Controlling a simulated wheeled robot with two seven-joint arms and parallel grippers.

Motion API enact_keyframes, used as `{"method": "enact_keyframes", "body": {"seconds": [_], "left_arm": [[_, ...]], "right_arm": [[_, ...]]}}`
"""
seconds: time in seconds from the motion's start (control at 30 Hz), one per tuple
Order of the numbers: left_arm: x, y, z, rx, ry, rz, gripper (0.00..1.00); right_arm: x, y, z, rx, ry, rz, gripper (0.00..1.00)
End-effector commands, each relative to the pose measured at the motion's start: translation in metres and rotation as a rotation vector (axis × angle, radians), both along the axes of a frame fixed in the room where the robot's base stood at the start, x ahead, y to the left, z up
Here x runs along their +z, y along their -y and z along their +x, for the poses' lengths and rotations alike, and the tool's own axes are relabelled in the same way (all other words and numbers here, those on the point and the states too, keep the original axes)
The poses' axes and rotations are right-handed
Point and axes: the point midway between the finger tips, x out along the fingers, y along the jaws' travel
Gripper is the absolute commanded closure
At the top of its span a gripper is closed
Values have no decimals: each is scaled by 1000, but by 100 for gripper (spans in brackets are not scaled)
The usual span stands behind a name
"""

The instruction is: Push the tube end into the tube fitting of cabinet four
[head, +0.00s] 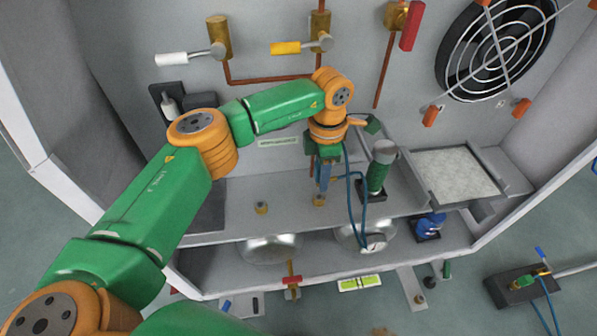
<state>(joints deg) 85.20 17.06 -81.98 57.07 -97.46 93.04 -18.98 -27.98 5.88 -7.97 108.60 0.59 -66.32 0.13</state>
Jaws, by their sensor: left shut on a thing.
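My left gripper (323,182) points down over the shelf inside the cabinet (225,190). It is shut on the end of a thin blue tube, which is mostly hidden between the fingers. A brass fitting (319,200) shows right at the fingertips; I cannot tell whether the tube end touches it or is inside it. A second brass fitting (261,208) stands free on the shelf to the left. My right gripper is not in view.
A green cylinder (377,175) stands close right of the gripper, with a grey tray (455,175) beyond it. Valves with white (171,59), yellow (285,48) and red (410,26) handles and copper pipes line the back wall. A fan (495,45) is at upper right.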

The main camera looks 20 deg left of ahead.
Motion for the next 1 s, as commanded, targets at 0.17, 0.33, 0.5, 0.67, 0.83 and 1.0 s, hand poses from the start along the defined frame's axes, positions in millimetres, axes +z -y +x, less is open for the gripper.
{"method": "enact_keyframes", "body": {"seconds": [0.17, 0.33, 0.5, 0.67, 0.83, 1.0], "left_arm": [[-18, 0, 0, 0, -1, 0, 100], [-17, 0, 0, 0, 0, 0, 100], [-17, 0, 0, 0, 0, 0, 100], [-16, 0, 0, 0, 0, 0, 100], [-16, 0, 0, 0, 0, 0, 100], [-17, 0, 0, 0, 0, 0, 100]], "right_arm": [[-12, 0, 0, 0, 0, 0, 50], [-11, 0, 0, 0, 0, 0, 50], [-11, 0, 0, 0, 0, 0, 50], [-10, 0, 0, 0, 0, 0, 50], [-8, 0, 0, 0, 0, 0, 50], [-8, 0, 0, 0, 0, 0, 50]]}}
